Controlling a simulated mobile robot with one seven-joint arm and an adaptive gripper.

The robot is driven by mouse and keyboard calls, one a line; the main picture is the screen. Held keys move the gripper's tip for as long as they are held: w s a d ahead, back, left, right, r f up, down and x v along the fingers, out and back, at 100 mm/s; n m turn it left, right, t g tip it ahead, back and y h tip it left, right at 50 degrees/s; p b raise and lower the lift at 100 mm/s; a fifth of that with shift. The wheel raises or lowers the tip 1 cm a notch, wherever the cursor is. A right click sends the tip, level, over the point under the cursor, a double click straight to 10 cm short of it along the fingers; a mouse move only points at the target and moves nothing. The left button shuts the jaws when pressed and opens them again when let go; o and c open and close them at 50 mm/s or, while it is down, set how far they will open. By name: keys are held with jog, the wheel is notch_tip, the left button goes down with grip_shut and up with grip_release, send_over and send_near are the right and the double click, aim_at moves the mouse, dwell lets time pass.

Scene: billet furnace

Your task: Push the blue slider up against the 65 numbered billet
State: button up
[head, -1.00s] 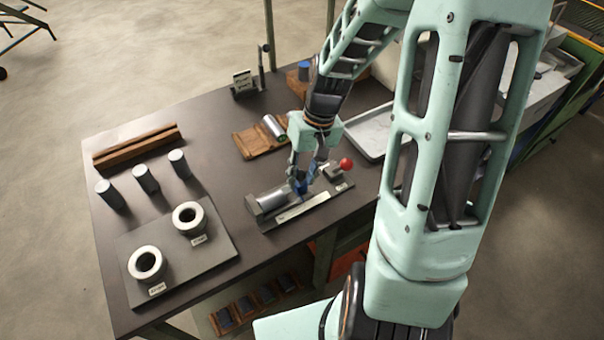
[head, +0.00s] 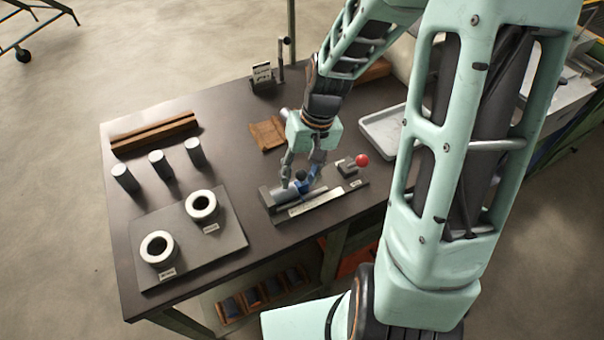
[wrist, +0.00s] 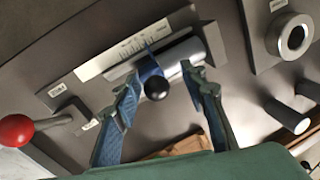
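The blue slider (wrist: 149,67) with its black knob (wrist: 157,88) sits on the measuring fixture (wrist: 125,46); the slider also shows in the head view (head: 305,186). A grey metal billet (wrist: 187,54) lies on the fixture beside the slider; it also shows in the head view (head: 281,195). No number is readable on it. My gripper (wrist: 162,76) is open, with one finger beside the slider and the other beside the billet. The knob lies between the fingers. I cannot tell whether a finger touches the slider, or whether slider and billet touch.
A red ball handle (head: 362,160) stands at the fixture's right end. A pale tray (head: 388,128) lies behind it. A wooden block (head: 155,133) lies at the back left.

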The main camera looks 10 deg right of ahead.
jog(key=shift+d, duration=0.1)
jog(key=shift+d+r, duration=0.1)
jog(key=shift+r, duration=0.1)
notch_tip(320, 180, up, 11)
jog(key=d, duration=0.2)
jog(key=shift+r, duration=0.2)
jog(key=shift+w, duration=0.1)
